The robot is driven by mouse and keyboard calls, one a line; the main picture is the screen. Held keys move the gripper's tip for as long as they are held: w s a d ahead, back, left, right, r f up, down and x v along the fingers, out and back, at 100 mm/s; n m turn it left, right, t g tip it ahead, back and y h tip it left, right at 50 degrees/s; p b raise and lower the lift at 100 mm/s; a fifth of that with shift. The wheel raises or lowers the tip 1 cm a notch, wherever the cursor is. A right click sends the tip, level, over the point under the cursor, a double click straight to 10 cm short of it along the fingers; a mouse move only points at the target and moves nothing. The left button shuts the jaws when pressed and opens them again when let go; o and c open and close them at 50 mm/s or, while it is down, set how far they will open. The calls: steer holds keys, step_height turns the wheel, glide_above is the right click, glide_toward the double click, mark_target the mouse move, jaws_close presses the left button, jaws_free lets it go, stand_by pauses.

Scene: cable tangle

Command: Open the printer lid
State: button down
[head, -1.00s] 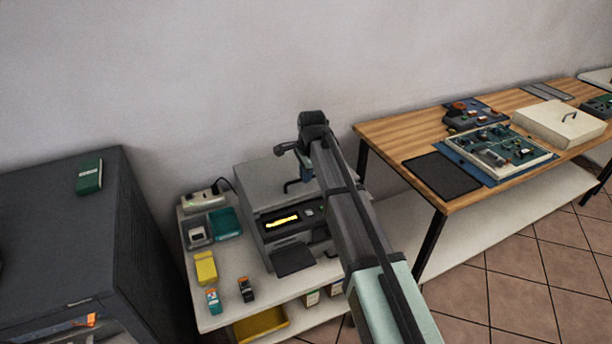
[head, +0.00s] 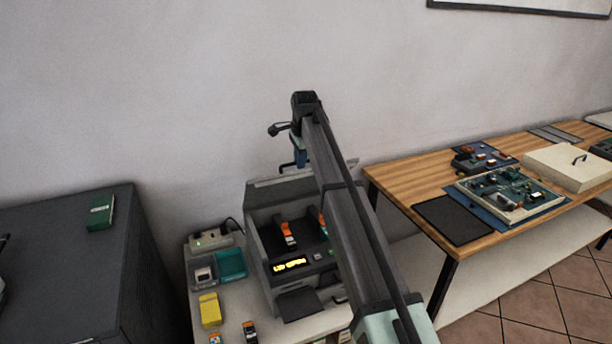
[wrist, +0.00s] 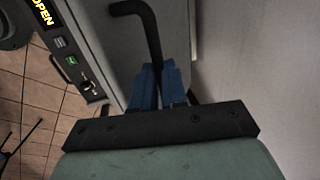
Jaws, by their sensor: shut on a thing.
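The printer (head: 256,245) stands on the white table with its lid (head: 268,186) raised at the back, against the wall side. Its inside is exposed and shows orange-and-black cartridges (head: 288,236). Its yellow display (head: 289,264) reads as lid open, and the wrist view shows "OPEN" on it (wrist: 42,12). My gripper (head: 300,158) is above the raised lid, partly hidden by my arm in the head view. In the wrist view its blue fingers (wrist: 158,80) are shut on the bent black lid handle (wrist: 150,35).
A power strip (head: 212,240), a teal tray (head: 231,265), a yellow box (head: 210,310) and loose cartridges (head: 249,332) are left of the printer. A dark cabinet (head: 80,270) stands further left. A wooden bench (head: 400,180) with electronics is on the right. The wall is close behind.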

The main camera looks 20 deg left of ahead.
steer(key=w+a+r+g+h, duration=0.1)
steer(key=w+a+g+h, duration=0.2)
steer(key=w+a, duration=0.3)
steer(key=shift+w+a+r, duration=0.3)
stand_by(0.3)
steer(key=c, duration=1.5)
jaws_free()
steer(key=shift+f, duration=0.1)
steer(key=o, duration=0.3)
steer(key=shift+r, duration=0.25)
steer(key=shift+o, duration=0.2)
